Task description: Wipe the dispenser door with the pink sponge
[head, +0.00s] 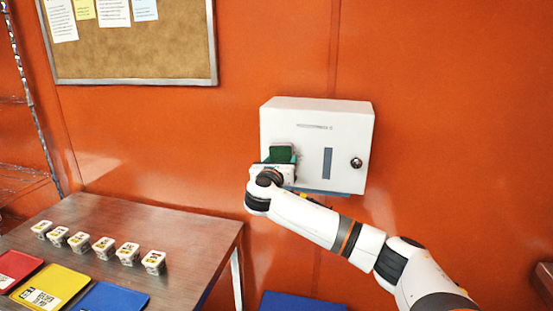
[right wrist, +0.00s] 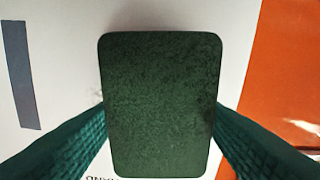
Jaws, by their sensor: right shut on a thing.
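The white dispenser (head: 342,135) hangs on the orange wall, with a round lock at the right of its door and a grey-blue window strip. My right gripper (head: 281,158) is at the left part of the door, shut on a dark green sponge (right wrist: 158,80). The sponge also shows in the head view (head: 281,153). It is held flat in front of the white door (right wrist: 62,50); I cannot tell whether it touches. No pink sponge is in view; the held one looks green. My left gripper is not in view.
A metal table (head: 190,225) stands at the lower left with several small labelled containers (head: 103,246) and red, yellow and blue trays (head: 110,298). A cork board (head: 135,45) hangs at the upper left. A blue object (head: 300,302) is low under the dispenser.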

